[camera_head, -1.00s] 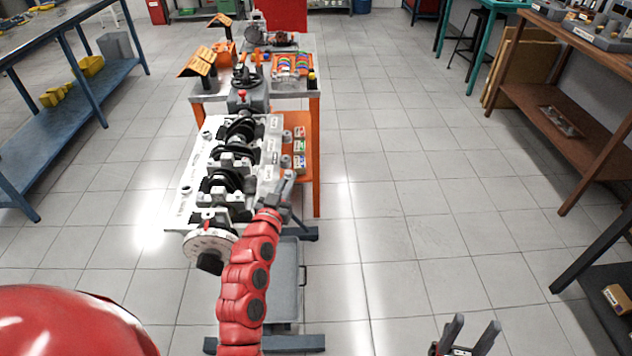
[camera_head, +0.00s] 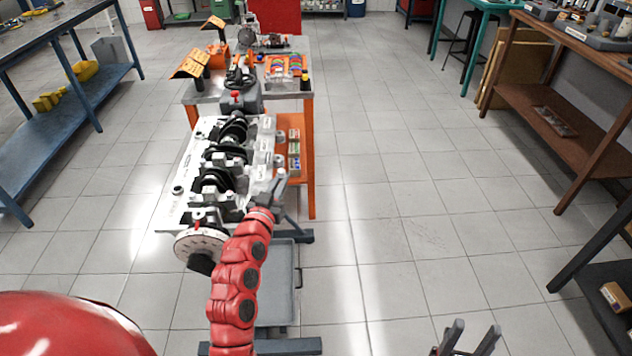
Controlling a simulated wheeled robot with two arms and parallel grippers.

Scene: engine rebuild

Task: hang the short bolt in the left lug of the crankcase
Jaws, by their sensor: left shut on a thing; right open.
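The crankcase (camera_head: 172,208) is a long pale block in the middle of the head view, with a dark crankshaft (camera_head: 215,180) along it and a round dial (camera_head: 200,245) at its near end. My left gripper (camera_head: 277,182) is at the crankcase's near right edge, above or beside it. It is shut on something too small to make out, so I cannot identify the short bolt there. I cannot tell which feature is the left lug. My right gripper (camera_head: 468,338) is open and empty at the bottom edge, over the floor.
An orange-legged table (camera_head: 308,140) behind the crankcase holds trays and orange stands. A grey tray (camera_head: 281,280) sits low below my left arm. A blue shelf (camera_head: 75,120) stands left and a brown bench (camera_head: 535,100) right.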

